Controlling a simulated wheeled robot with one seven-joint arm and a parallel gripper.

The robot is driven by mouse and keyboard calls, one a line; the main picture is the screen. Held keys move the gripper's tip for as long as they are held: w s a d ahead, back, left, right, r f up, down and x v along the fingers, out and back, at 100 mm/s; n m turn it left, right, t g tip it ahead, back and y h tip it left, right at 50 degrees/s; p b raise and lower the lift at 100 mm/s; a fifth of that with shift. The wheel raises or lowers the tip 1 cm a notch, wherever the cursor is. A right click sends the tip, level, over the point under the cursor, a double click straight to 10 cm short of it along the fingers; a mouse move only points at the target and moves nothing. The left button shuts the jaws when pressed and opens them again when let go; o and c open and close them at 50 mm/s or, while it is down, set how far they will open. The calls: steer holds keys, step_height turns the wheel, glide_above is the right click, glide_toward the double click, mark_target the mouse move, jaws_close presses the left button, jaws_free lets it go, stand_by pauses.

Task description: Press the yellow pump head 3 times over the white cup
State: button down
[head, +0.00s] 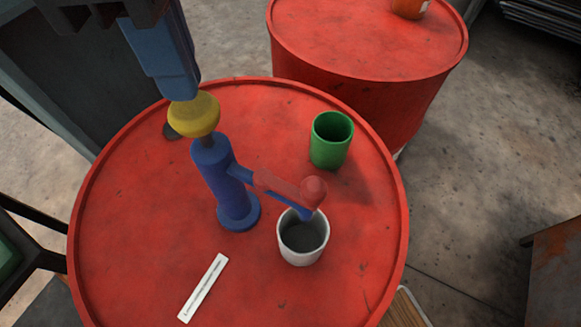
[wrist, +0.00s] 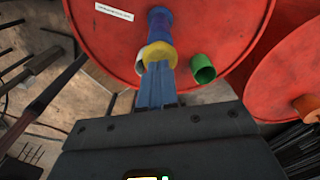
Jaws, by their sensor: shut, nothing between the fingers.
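The yellow pump head (head: 194,115) tops the blue pump (head: 229,180), which stands upright on the red drum (head: 120,230). A stem shows between head and body. My gripper (head: 182,97) is shut and empty, its blue fingers pointing down with the tips at the top of the pump head; I cannot tell if they touch it. The wrist view also shows the fingers (wrist: 158,68) against the yellow head (wrist: 160,52). The white cup (head: 303,240) stands under the end of the spout, which has a red lever-like part (head: 290,187) along it. The cup's inside looks dark grey.
A green cup (head: 331,140) stands behind the white cup, to the right of the pump. A white labelled strip (head: 202,288) lies at the front. A second red drum (head: 370,40) with an orange object (head: 409,8) stands behind.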

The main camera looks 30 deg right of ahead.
mark_target(191, 105)
steer(key=shift+f+b, duration=2)
steer(key=shift+b, duration=0.25)
steer(key=shift+f, duration=0.2)
steer(key=shift+r, duration=0.2)
steer(key=shift+r+p, duration=0.65)
steer(key=shift+r, duration=1.45)
steer(key=shift+f, duration=0.2)
steer(key=shift+f+b, duration=0.4)
steer(key=shift+b, duration=0.25)
